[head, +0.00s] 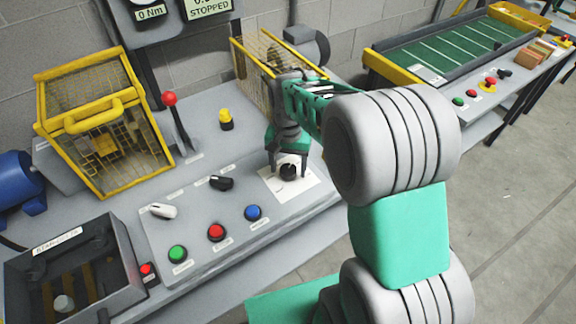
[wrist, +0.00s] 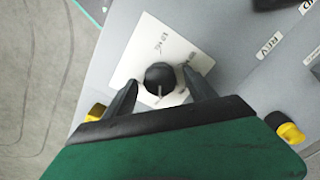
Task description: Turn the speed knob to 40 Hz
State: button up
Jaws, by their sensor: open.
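The speed knob (head: 288,171) is a round black knob on a white scale plate (head: 308,183), at the right of the sloped grey panel. In the wrist view the knob (wrist: 160,78) has a pale pointer line toward the bottom of the picture. The scale print is too small to read. My gripper (head: 287,165) is above the plate with its fingers down around the knob. In the wrist view its two dark fingers stand on either side of the knob, open, with a gap on each side. A display (head: 208,10) at the top reads STOPPED.
The panel also holds a black selector (head: 221,183), a white selector (head: 161,211), and green (head: 178,254), red (head: 216,232) and blue (head: 253,213) buttons. A red-tipped lever (head: 170,99) and yellow guard cage (head: 102,150) stand behind left. A yellow knob (head: 226,119) is behind.

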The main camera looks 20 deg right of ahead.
aim_at(288, 169)
notch_tip(288, 169, up, 8)
jog(key=shift+f, duration=0.1)
dwell(0.5)
